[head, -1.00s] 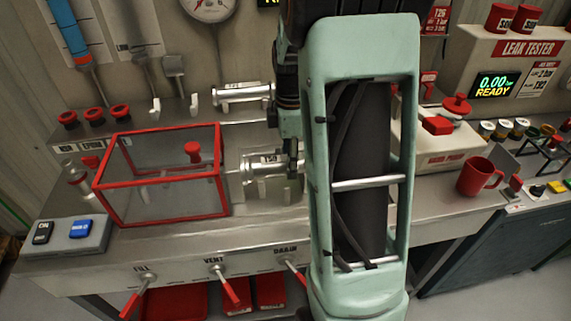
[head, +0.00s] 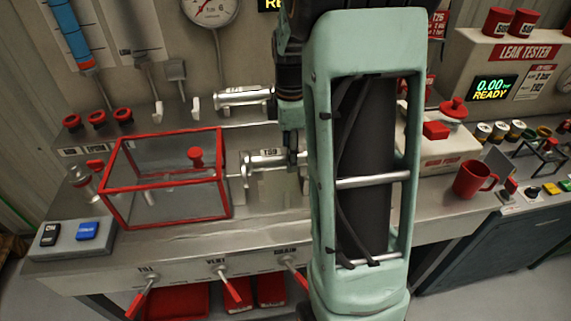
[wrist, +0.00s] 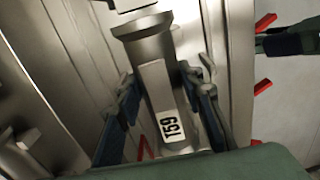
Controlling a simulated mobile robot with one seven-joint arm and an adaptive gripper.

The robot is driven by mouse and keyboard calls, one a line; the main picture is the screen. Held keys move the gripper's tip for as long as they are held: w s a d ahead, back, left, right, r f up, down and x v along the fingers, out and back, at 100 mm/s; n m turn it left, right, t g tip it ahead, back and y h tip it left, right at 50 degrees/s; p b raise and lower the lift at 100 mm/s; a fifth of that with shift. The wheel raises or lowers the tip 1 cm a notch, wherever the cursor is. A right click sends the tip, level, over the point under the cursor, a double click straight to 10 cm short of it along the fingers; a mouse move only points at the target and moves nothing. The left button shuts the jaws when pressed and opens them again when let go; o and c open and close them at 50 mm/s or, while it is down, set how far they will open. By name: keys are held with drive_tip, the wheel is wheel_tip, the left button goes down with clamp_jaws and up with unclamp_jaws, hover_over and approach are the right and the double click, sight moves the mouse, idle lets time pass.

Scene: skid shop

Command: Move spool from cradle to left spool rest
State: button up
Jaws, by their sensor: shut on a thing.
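The spool (head: 262,161) is a silver metal cylinder with flanged ends and a label, right of the red-framed box. My arm hides the spool's right end in the head view. The cradle below is mostly hidden, and I cannot tell how large the gap to it is.
A clear box with a red frame (head: 165,184) stands left of the held spool. Red-handled valves (head: 225,283) line the bench front. A gauge (head: 210,8) hangs above.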

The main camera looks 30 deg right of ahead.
drive_tip(key=shift+r+p, duration=1.65)
drive_tip(key=shift+r, duration=0.95)
drive_tip(key=shift+f, duration=0.1)
